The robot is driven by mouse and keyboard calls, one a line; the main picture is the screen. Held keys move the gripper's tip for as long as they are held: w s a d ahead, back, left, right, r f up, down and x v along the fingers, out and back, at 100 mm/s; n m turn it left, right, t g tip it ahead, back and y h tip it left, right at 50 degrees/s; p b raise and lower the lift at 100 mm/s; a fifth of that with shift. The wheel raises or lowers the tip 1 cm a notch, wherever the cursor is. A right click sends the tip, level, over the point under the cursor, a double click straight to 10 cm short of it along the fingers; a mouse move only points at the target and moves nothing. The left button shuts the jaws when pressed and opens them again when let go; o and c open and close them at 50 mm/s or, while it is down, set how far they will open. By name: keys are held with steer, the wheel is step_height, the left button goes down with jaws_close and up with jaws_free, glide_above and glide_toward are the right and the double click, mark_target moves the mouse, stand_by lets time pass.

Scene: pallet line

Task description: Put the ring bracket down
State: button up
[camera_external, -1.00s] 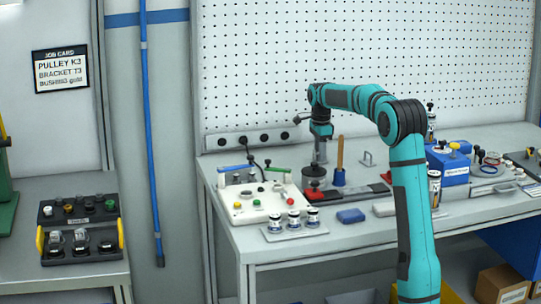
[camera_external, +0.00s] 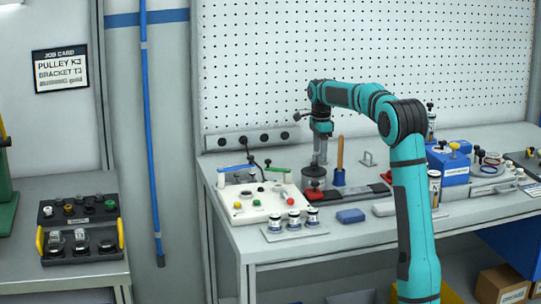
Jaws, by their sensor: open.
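My gripper (camera_external: 320,158) points straight down over the back-left part of the right bench, its fingers apart and empty. Just below the fingertips is a dark round piece (camera_external: 315,171), which I take to be the ring bracket. It sits above a red and black block (camera_external: 314,194) on the bench. The piece is small, and I cannot make out its ring shape or exactly what it rests on.
A white panel (camera_external: 240,212) with coloured knobs is at left. A wooden-handled tool in a blue holder (camera_external: 339,178) stands close right. In front are white-and-dark cylinders on a plate (camera_external: 291,233) and a blue block (camera_external: 351,216). A blue box (camera_external: 450,168) is further right.

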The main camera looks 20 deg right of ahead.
step_height(320, 180, up, 11)
steer(key=shift+f, duration=0.15)
stand_by(0.4)
steer(key=s+d+r+n+t, duration=0.1)
steer(key=s+r+n+t, duration=0.45)
steer(key=s, duration=0.55)
steer(key=s+d+r+n+t, duration=0.1)
steer(key=s+r+n+t, duration=0.4)
steer(key=s, duration=0.6)
steer(key=s+d+f+n+t, duration=0.1)
steer(key=s+n+t, duration=0.6)
steer(key=s, duration=1.6)
steer(key=shift+s+d, duration=0.2)
steer(key=shift+s, duration=0.1)
